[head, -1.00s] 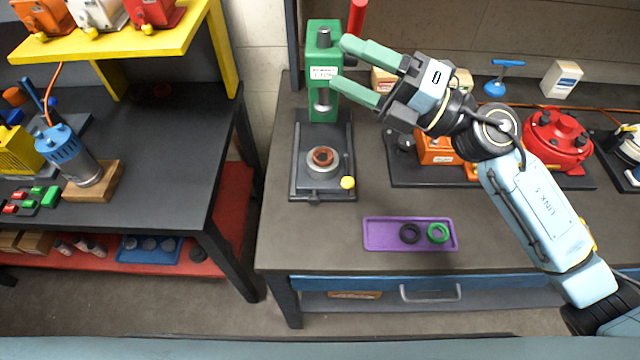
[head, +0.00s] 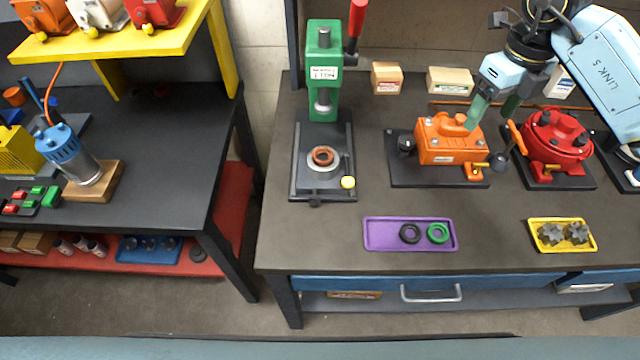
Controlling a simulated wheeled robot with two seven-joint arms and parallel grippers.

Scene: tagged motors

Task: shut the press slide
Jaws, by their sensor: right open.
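The green press (head: 323,75) stands at the back left of the right-hand bench, with its red-gripped lever (head: 356,20) raised. Its dark slide (head: 304,182) lies forward on the base, with a round metal seat (head: 323,167) in front of the ram. A brown-orange ring (head: 323,155) sits in the seat. My right gripper (head: 492,108) is open, with green fingers pointing down over the orange unit, well right of the press. Whether it touches that unit I cannot tell. My left gripper is not in view.
The orange unit (head: 440,145) and a red round unit (head: 556,140) stand right of the press. A purple tray (head: 385,235) with two rings and a yellow tray (head: 563,247) with dark gears lie at the front. Small boxes (head: 387,78) stand behind.

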